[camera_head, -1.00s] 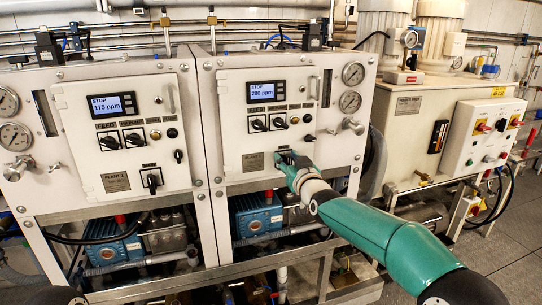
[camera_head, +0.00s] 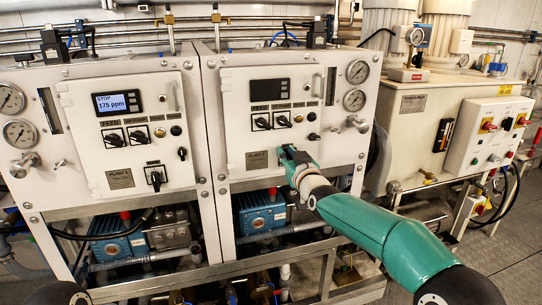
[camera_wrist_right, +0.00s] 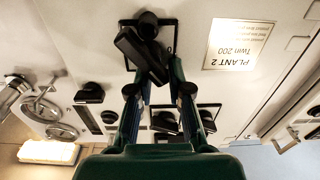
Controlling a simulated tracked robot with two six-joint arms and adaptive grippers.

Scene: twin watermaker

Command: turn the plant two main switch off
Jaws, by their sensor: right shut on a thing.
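The plant two panel (camera_head: 240,125) is the right one of two white cabinets, with a plate (camera_head: 257,160) reading "Plant 2". Its display (camera_head: 269,90) is dark. My right gripper (camera_head: 290,155) is at the panel's lower part and hides most of the main switch in the head view. In the right wrist view, the black main switch handle (camera_wrist_right: 143,52) stands out from its square plate, turned at a slant. The right gripper (camera_wrist_right: 158,78) is shut on this handle, one finger on each side. My left gripper is not in view.
The plant one cabinet (camera_head: 80,110) stands at the left; its display (camera_head: 118,103) is lit with "STOP 175 ppm", and its own main switch (camera_head: 156,178) is below. Knobs (camera_head: 272,121) and gauges (camera_head: 357,72) sit near my right gripper. A control box (camera_head: 490,135) stands at the right.

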